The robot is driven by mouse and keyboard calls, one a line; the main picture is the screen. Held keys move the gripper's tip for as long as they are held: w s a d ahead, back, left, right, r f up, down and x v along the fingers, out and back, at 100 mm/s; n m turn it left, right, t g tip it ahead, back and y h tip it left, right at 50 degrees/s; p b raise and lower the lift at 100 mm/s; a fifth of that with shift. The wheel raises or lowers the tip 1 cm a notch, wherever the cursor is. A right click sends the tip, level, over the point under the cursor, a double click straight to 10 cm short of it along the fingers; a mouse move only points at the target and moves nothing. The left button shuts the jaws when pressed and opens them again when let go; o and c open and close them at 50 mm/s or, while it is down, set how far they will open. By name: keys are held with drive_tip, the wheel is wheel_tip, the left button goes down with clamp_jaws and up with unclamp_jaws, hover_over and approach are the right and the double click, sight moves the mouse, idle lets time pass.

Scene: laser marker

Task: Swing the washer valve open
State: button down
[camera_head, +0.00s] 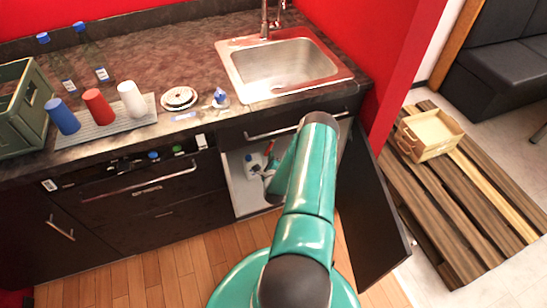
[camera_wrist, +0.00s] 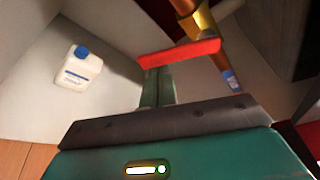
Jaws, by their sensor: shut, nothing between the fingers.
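The washer valve's red lever (camera_wrist: 180,53) lies roughly level across the upper middle of the wrist view. Its right end meets a copper pipe with a brass fitting (camera_wrist: 200,22). My gripper (camera_wrist: 155,72) is shut and empty. Its fingertips are at the left part of the lever, on the near side; I cannot tell whether they touch it. In the head view my gripper (camera_head: 267,172) reaches into the open cabinet under the sink, and my teal arm hides most of the valve there.
A white jug with a blue cap (camera_wrist: 78,68) stands in the cabinet, left of my gripper. The open cabinet door (camera_head: 372,215) is right of my arm. The counter (camera_head: 150,60) and steel sink (camera_head: 280,65) are above. Wooden floor (camera_head: 150,275) lies in front.

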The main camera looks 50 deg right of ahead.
drive_tip(key=shift+w+a+r+m+y, duration=0.2)
drive_tip(key=shift+a+m+y, duration=0.1)
drive_tip(key=shift+m, duration=0.3)
drive_tip(key=shift+w+a+r+m+y, duration=0.15)
drive_tip(key=shift+a+m+y, duration=0.15)
drive_tip(key=shift+m, duration=0.3)
drive_tip(key=a+r+m+y, duration=0.1)
drive_tip(key=m, duration=0.1)
drive_tip(key=w+r+m+y, duration=0.1)
drive_tip(key=m, duration=0.1)
drive_tip(key=a+r+m+t+y, duration=0.1)
drive_tip(key=m, duration=0.1)
drive_tip(key=shift+w+a+r, duration=0.3)
drive_tip(key=shift+r, duration=0.05)
drive_tip(key=shift+s+d, duration=0.1)
drive_tip(key=shift+s+d+r, duration=0.15)
drive_tip(key=shift+s+d, duration=0.15)
drive_tip(key=shift+d, duration=0.25)
